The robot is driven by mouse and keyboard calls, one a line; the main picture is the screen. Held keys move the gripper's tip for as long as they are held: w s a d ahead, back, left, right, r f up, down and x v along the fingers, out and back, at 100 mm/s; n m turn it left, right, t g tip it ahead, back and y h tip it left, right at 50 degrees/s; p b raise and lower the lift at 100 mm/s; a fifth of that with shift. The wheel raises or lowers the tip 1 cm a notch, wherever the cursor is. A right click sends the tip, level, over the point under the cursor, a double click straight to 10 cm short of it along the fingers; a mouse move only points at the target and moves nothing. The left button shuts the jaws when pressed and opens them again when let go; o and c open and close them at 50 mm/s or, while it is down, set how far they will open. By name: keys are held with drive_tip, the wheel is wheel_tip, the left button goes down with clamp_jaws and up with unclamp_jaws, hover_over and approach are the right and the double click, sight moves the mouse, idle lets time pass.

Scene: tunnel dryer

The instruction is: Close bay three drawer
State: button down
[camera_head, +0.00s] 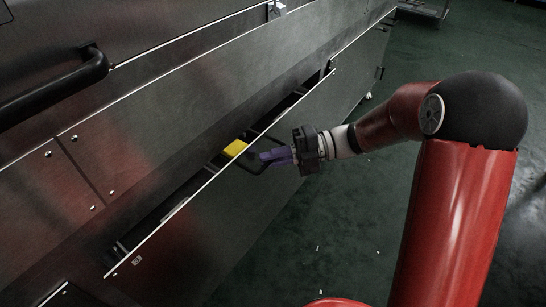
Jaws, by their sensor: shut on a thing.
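A long metal drawer (225,215) in the side of the dryer stands partly open; a dark gap shows behind its bright top edge. I take it for bay three's drawer, but its small label is unreadable. A dark handle (250,171) seems to sit at the drawer's front near its top edge. My gripper (268,160), with purple fingers, reaches in from the right and is shut on what looks like this handle. The fingers hide part of it.
A yellow block (235,148) shows at the gap just behind the drawer's edge. A thick black bar handle (55,90) sticks out from the upper panel at left. The green floor (400,230) is mostly clear, with small scraps. A metal rack (425,8) stands at the far top.

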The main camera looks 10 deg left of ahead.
sight(260, 151)
drive_tip(key=shift+w+a+r+p, duration=0.25)
drive_tip(key=shift+a+p, duration=0.1)
drive_tip(key=shift+p, duration=0.15)
drive_tip(key=shift+w+a+p, duration=0.2)
drive_tip(key=shift+a+p, duration=0.35)
drive_tip(key=shift+p, duration=0.05)
drive_tip(key=shift+w+a+p, duration=0.2)
drive_tip(key=shift+a+p, duration=0.3)
drive_tip(key=shift+p, duration=0.05)
drive_tip(key=shift+w+a+f+p, duration=0.1)
drive_tip(key=shift+w+a+p, duration=0.1)
drive_tip(key=shift+a+p, duration=0.25)
drive_tip(key=shift+a+f, duration=0.1)
drive_tip(key=c, duration=1.8)
unclamp_jaws()
drive_tip(key=shift+a, duration=0.1)
drive_tip(key=p+v, duration=0.1)
drive_tip(key=v, duration=0.7)
drive_tip(key=shift+f, duration=0.15)
